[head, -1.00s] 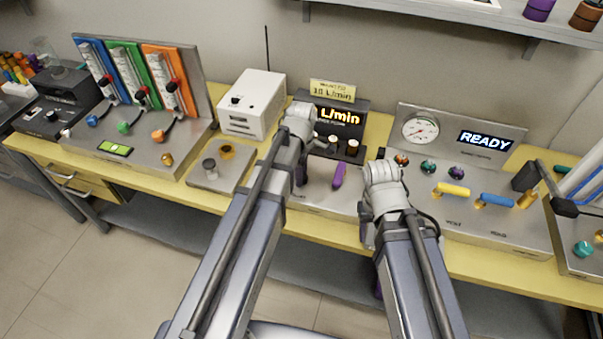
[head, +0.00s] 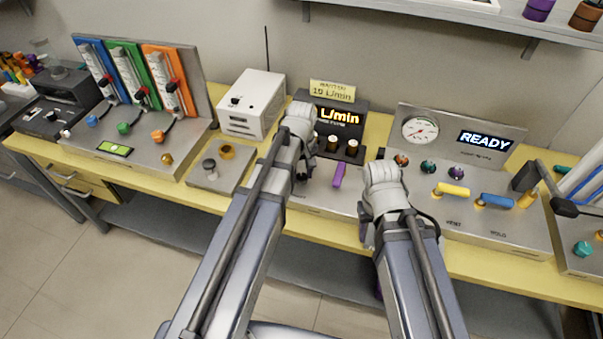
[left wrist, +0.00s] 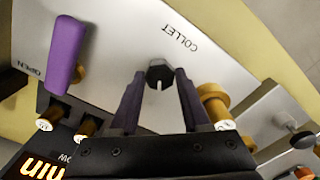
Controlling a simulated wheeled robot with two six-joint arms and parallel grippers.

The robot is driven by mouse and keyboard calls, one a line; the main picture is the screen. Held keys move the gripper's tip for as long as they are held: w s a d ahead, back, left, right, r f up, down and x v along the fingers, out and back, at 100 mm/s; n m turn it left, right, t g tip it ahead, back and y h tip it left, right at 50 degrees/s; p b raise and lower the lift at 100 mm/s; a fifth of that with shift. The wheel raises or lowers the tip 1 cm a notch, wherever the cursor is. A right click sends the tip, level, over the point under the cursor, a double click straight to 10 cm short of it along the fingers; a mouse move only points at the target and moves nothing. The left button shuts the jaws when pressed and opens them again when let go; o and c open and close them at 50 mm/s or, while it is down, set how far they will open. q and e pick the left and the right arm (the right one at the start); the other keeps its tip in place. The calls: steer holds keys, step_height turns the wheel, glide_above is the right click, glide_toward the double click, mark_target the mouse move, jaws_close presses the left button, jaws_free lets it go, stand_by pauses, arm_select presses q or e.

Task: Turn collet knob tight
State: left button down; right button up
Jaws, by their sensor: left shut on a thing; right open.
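The collet knob (left wrist: 160,75) is a small dark knob with a pale mark on its face, on a grey metal panel (left wrist: 120,35) beside the printed word COLLET. My left gripper (left wrist: 160,88) is shut on it, one dark purple finger on each side. In the head view my left gripper (head: 301,173) is over the same panel, and its wrist hides the knob. My right wrist (head: 383,190) is over the panel's right part; its open jaws are mostly hidden beneath the arm.
A purple lever (head: 339,175) stands right of my left gripper; the left wrist view shows OPEN printed near it. A brass post (left wrist: 213,100) stands close to one finger. Behind is a lit L/min display (head: 337,116). A READY panel (head: 486,141) with levers is to the right.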

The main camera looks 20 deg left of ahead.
arm_select(q)
steer(key=m, duration=0.5)
steer(key=shift+m, duration=0.3)
steer(key=m, duration=0.6)
steer(key=shift+d, duration=0.1)
steer(key=m, duration=0.5)
steer(key=shift+m, duration=0.4)
steer(key=m, duration=0.5)
steer(key=shift+m, duration=0.4)
steer(key=shift+c, duration=1.8)
jaws_free()
steer(key=shift+r, duration=0.1)
arm_select(e)
steer(key=shift+r, duration=0.1)
